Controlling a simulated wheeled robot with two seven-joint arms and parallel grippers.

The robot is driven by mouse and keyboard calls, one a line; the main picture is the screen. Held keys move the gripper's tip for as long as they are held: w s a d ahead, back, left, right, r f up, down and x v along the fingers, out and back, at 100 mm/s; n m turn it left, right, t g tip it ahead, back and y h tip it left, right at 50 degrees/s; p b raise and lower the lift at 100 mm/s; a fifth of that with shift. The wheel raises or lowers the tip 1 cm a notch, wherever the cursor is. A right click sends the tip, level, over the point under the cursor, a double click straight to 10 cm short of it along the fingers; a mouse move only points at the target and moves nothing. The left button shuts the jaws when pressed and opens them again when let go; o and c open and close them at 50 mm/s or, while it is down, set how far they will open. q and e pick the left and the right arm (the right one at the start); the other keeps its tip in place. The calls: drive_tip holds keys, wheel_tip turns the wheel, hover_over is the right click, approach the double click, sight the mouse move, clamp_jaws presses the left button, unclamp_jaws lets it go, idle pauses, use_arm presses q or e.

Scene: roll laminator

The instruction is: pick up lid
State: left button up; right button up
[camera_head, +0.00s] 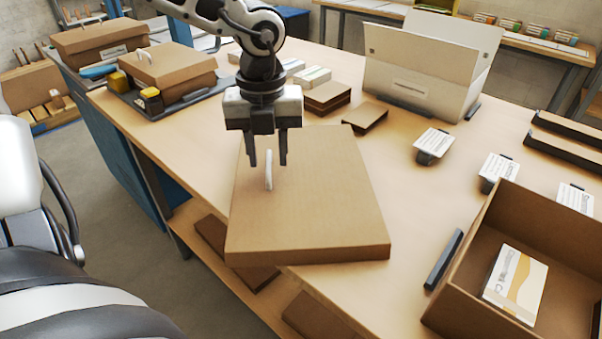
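A brown cardboard lid (310,225) lies flat near the front edge of the wooden table. A thin white upright handle (269,171) stands on it, left of its middle. My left gripper (268,161) points down over the lid with its two fingers apart. In the picture, the fingertips are on either side of the handle's upper part; contact cannot be told. My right gripper is not in view.
An open cardboard box (463,258) with a labelled packet (515,284) inside stands at the right. Label holders (434,142) stand behind it. Closed boxes (168,66) with white handles sit at the left, and a large pale box (424,70) stands behind.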

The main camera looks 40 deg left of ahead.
use_arm(q)
clamp_jaws()
drive_tip(key=shift+r, duration=0.1)
